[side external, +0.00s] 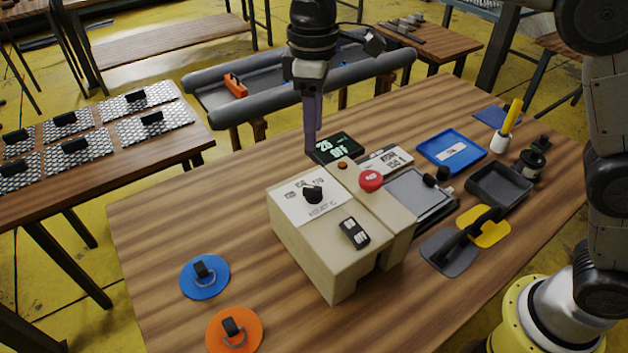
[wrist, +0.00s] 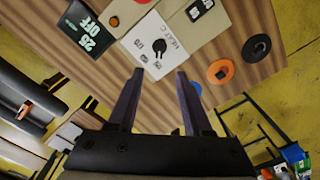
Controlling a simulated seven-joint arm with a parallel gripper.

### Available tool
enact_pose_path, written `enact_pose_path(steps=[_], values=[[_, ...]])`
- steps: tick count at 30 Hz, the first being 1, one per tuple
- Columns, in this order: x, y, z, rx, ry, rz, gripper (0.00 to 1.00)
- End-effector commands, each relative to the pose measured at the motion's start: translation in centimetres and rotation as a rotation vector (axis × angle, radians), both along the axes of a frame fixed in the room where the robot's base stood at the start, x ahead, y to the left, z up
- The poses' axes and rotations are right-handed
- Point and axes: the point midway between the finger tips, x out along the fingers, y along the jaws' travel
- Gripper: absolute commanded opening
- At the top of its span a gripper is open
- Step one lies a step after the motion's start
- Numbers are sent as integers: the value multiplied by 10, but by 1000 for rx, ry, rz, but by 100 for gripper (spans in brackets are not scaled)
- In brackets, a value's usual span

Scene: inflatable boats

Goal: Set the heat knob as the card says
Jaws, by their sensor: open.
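The heat knob (side external: 312,193) is a small black knob on a white plate marked HEAT C, on top of a beige machine (side external: 335,275). It also shows in the wrist view (wrist: 158,46), just beyond my fingertips. A dark display (side external: 338,149) behind it shows a number that looks like 25, with OFF below. A white card (side external: 386,160) lies beside the display; its print looks like 150, but is too small to be sure. My gripper (side external: 312,150) points down behind the machine, apart from the knob. In the wrist view its two fingers (wrist: 160,73) are spread and empty.
A red button (side external: 371,181) and an on/off rocker switch (side external: 354,232) stand on the machine near the knob. Blue (side external: 205,278) and orange (side external: 234,331) patches lie at front left. Trays and tools crowd the right. A grey inflatable boat (side external: 290,85) is behind.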

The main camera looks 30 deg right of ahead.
Motion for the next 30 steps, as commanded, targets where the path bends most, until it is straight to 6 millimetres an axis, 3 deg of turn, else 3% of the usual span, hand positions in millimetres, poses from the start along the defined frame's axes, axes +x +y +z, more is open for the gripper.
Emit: enact_pose_path(steps=[18, 24, 30], values=[[-1, -1, -109, -1, 2, -3, 50], [0, -1, -127, 0, 0, -3, 50], [0, -1, -130, 1, -1, -3, 50]])
